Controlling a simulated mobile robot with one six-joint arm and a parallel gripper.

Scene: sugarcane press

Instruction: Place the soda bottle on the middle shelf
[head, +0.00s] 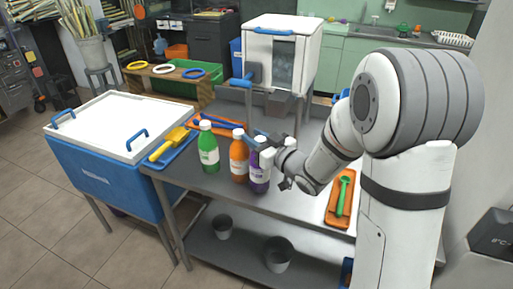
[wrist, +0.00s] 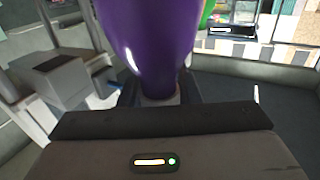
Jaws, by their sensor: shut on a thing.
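A purple soda bottle (head: 259,179) with a white label and white cap is upright at the front edge of the steel table, right of the other bottles. My gripper (head: 268,158) is shut on it, coming from the right. In the wrist view the purple bottle (wrist: 150,40) fills the upper middle, close to the camera. I cannot tell whether its base touches the table top. An orange bottle (head: 239,160) and a green bottle (head: 208,150) stand to its left. The steel table has a lower shelf (head: 222,265); no shelf clearly identifiable as the middle one shows.
Two grey cups (head: 278,255) stand on the lower shelf. A blue tray with a yellow scoop (head: 173,139) is on the table's left, and an orange tray with a green tool (head: 343,190) on its right. A white-lidded blue cooler (head: 105,150) stands left of the table.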

